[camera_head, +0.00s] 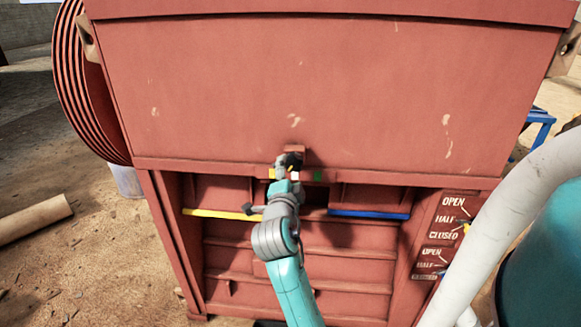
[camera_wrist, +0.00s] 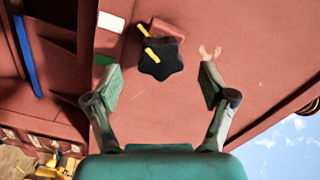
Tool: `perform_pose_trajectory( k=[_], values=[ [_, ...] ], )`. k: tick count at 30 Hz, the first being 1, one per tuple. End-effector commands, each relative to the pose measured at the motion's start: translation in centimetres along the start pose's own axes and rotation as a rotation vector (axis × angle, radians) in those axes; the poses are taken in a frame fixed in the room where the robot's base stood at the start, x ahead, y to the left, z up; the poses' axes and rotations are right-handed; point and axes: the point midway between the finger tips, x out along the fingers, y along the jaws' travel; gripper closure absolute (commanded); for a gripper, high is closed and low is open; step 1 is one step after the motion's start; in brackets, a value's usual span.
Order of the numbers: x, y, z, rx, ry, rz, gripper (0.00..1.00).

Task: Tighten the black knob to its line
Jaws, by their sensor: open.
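The black knob (camera_wrist: 166,66) is star-shaped and sits on a small red block on the crusher's red front. A yellow stripe (camera_wrist: 152,56) marks the knob, and a yellow line (camera_wrist: 142,31) marks the block beside it. The two are close but apart in the wrist view; I cannot tell if they line up exactly. My gripper (camera_wrist: 161,74) is open, its fingers on either side of the knob in that view, with gaps on both sides. In the head view the gripper (camera_head: 282,167) partly covers the knob (camera_head: 293,161).
White (camera_wrist: 110,22) and green (camera_wrist: 104,60) patches lie beside the knob. Below are a yellow bar (camera_head: 222,214), a blue bar (camera_head: 368,214) and OPEN/HALF/CLOSED lever panels (camera_head: 449,219). A ribbed wheel (camera_head: 85,90) stands left. A pale curved pipe (camera_head: 500,240) is at right.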

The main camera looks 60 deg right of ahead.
Motion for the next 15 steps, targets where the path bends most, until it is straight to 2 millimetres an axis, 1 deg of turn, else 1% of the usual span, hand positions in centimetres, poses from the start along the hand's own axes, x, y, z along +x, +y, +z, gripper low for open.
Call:
perform_pose_trajectory(
  k=[1, 6, 10, 15],
  values=[
    [-1.1, 0.1, 0.1, 0.0, -0.004, 0.0, 0.18],
    [-4.2, 0.0, 0.1, 0.0, -0.003, 0.0, 0.18],
    [-5.8, 0.0, 0.1, -0.001, -0.002, 0.0, 0.18],
    [-6.8, 0.1, 0.0, 0.001, -0.001, 0.001, 0.18]
  ],
)
